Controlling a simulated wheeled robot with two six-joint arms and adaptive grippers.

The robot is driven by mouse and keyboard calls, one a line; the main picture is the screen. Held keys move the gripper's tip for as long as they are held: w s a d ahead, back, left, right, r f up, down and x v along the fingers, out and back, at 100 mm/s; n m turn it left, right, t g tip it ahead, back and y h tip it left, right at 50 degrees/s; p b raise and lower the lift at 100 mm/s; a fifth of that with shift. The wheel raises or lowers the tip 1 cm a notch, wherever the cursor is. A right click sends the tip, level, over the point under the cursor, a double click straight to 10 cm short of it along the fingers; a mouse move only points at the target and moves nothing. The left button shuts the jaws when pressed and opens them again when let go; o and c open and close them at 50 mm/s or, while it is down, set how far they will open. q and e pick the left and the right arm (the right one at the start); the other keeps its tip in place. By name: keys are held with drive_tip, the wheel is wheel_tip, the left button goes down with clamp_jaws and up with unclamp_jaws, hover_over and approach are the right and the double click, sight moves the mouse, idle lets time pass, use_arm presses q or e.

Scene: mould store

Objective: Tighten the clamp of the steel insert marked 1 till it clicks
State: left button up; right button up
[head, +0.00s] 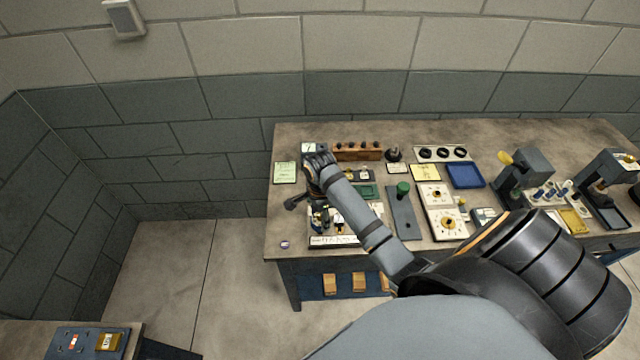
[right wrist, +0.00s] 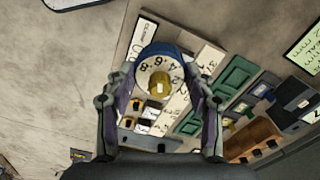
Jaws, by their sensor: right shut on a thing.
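My right gripper (right wrist: 160,78) is shut on a round knob-like piece (right wrist: 155,66), with one finger on each side. The piece has a white dial face with numbers, a yellow centre and a blue rim. A white label (right wrist: 143,36) starting "CLAMP" lies just beyond it. In the head view, my right gripper (head: 319,190) reaches down at the table's left end; its fingertips are hard to make out. A dark block (head: 313,148) at the back left has a white tag reading 1 or 7; it also shows in the right wrist view (right wrist: 294,98). My left gripper is not in view.
On the table (head: 340,131), a wooden rack (head: 357,153) stands behind my arm. To the right are a plate with a green knob (head: 403,188), dial panels (head: 437,210), a blue tray (head: 465,175) and upright devices (head: 525,170).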

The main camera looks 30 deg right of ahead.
drive_tip(key=shift+w+r, duration=0.1)
drive_tip(key=shift+r, duration=2.35)
